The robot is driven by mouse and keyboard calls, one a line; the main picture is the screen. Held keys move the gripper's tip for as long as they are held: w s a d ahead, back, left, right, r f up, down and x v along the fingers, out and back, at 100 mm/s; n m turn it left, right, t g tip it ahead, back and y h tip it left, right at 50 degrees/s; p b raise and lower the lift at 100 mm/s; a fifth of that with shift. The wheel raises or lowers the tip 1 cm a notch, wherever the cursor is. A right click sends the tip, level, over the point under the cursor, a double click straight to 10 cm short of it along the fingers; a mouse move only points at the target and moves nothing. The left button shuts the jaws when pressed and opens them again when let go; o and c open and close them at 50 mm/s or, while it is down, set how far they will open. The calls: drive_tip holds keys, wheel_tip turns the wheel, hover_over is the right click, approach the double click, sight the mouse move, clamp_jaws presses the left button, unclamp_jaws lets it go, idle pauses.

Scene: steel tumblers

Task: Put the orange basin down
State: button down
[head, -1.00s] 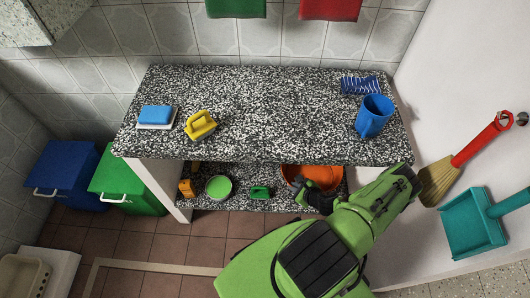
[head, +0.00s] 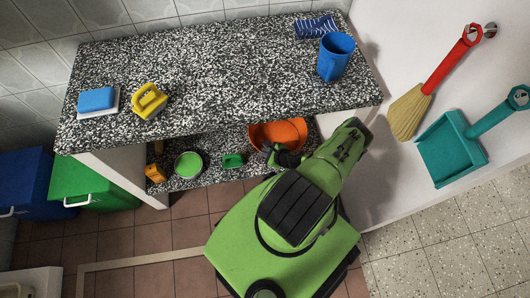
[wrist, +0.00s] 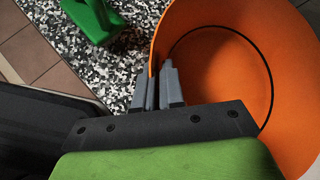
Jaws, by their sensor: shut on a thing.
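The orange basin (head: 287,131) is at the right end of the lower speckled shelf, partly under the worktop's front edge. It fills the right of the wrist view (wrist: 225,65), its inside facing the camera. My gripper (wrist: 161,85) is shut on the basin's near wall at the rim, one finger on each side. In the head view my gripper (head: 274,150) is small and dark at the basin's front edge. I cannot tell whether the basin's bottom touches the shelf.
The lower shelf (head: 212,172) also holds a green bowl (head: 188,165), a small green item (head: 233,160) and a yellow-orange item (head: 155,173). Above is the worktop (head: 215,75) with a blue cup (head: 335,56). A broom (head: 410,108) and teal dustpan (head: 452,150) are at the right wall.

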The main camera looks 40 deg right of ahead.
drive_tip(key=c, duration=1.2)
unclamp_jaws()
drive_tip(key=shift+c, duration=0.2)
drive_tip(key=p+v, duration=0.7)
drive_tip(key=v, duration=0.5)
drive_tip(key=shift+a+r+p, duration=0.1)
drive_tip(key=shift+r+p, duration=0.05)
drive_tip(key=shift+p, duration=0.2)
